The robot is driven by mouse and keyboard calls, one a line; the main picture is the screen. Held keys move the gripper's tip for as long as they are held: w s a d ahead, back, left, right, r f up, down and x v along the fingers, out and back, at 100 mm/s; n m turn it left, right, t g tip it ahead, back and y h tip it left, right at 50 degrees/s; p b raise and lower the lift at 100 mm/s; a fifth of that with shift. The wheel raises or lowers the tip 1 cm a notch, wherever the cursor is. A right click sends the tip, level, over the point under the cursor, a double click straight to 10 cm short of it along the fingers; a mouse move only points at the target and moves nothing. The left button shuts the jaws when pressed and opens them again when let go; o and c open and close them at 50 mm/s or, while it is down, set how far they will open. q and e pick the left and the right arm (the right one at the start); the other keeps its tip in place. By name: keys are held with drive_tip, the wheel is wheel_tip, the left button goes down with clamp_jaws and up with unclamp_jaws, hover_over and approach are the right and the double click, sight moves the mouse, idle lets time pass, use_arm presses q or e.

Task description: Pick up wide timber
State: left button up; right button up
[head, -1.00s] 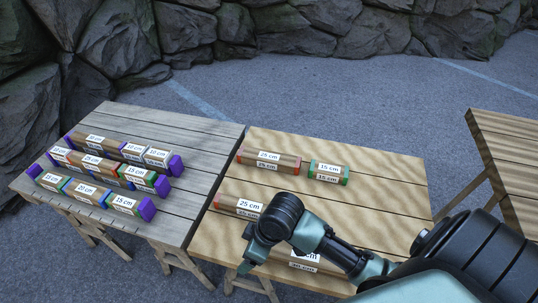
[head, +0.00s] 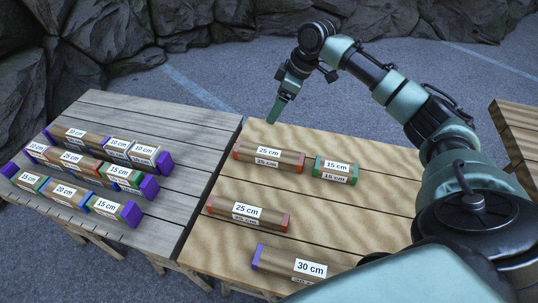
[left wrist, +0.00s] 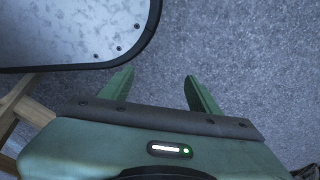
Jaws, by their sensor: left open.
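Labelled timbers lie on the middle table; which one is the wide timber I cannot tell. A red-ended 25 cm timber (head: 269,158) and a green-ended 15 cm timber (head: 336,170) lie at the back. Another red-ended 25 cm timber (head: 247,214) lies nearer, and a purple-ended 30 cm timber (head: 293,265) is in front, its right part hidden by my arm. My right gripper (head: 284,112) is raised around the table's far edge, fingers down, apart from the timbers; its jaw state is unclear. My left gripper (left wrist: 160,76) is open and empty over grey ground in the left wrist view.
The left table (head: 205,125) carries three rows of end-to-end timbers with coloured ends. Another wooden table (head: 518,130) stands at the right. A wooden bar (left wrist: 22,105) is left of my left gripper. Rocks line the back.

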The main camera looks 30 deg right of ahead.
use_arm(q)
drive_tip(key=w+d+r+b, duration=0.1)
drive_tip(key=w+r+b, duration=0.1)
drive_tip(key=w+b, duration=0.55)
use_arm(e)
approach(269, 151)
drive_tip(key=b+x, duration=0.2)
drive_tip(key=b, duration=0.3)
drive_tip(key=shift+a+f, duration=0.1)
drive_tip(key=shift+f, duration=0.2)
drive_tip(key=b+x, duration=0.2)
drive_tip(key=x, duration=0.5)
drive_tip(key=shift+a+f, duration=0.1)
drive_tip(key=shift+f, duration=0.25)
use_arm(q)
wheel_tip(269, 151, up, 13)
drive_tip(key=w+t, duration=0.1)
drive_tip(key=shift+w+t, duration=0.2)
drive_tip(key=shift+t, duration=0.1)
use_arm(e)
drive_tip(key=shift+r, duration=0.1)
clamp_jaws()
